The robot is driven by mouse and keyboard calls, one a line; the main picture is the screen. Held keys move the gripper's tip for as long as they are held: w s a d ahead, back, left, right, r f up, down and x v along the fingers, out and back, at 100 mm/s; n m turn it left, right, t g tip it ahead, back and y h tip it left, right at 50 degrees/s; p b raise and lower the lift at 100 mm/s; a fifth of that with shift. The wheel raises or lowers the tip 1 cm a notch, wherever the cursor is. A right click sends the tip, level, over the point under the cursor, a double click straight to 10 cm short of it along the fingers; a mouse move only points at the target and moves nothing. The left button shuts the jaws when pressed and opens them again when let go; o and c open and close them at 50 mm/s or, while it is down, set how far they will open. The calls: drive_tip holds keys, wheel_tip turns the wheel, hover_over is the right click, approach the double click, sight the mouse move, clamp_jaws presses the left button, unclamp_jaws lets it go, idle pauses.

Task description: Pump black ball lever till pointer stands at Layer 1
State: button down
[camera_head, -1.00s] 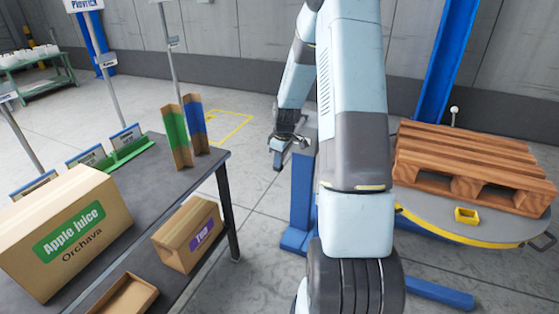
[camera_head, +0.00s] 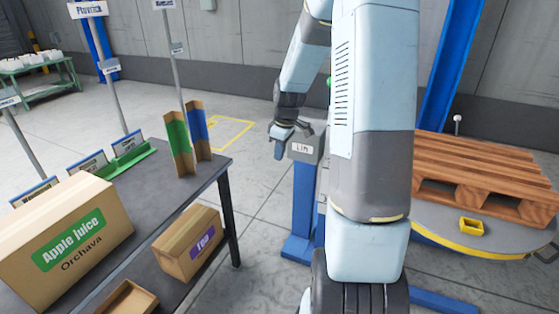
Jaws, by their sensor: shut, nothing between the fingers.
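My gripper (camera_head: 279,147) is shut and empty. It hangs at the left edge of a grey box (camera_head: 304,149) on a blue post (camera_head: 302,205); I cannot tell whether it touches the box. The box carries a small white label that seems to read "LIFT". No black ball lever shows clearly; my arm covers much of the area right of the box. No pointer or "Layer 1" mark can be made out. A thin lever with a whitish ball (camera_head: 457,118) stands behind the pallet.
A wooden pallet (camera_head: 480,170) rests on a round grey turntable with a yellow rim (camera_head: 470,250), and a small yellow block (camera_head: 471,226) lies there. At left, a dark table (camera_head: 150,205) holds an Apple juice carton (camera_head: 65,230), a smaller carton (camera_head: 187,243) and green and blue corner pieces.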

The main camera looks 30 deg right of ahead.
drive_tip(key=shift+s+a+r, duration=0.15)
drive_tip(key=shift+s+r, duration=0.05)
drive_tip(key=shift+r, duration=0.4)
drive_tip(key=shift+s+a+r, duration=0.15)
drive_tip(key=shift+s+r, duration=0.05)
drive_tip(key=shift+r, duration=0.35)
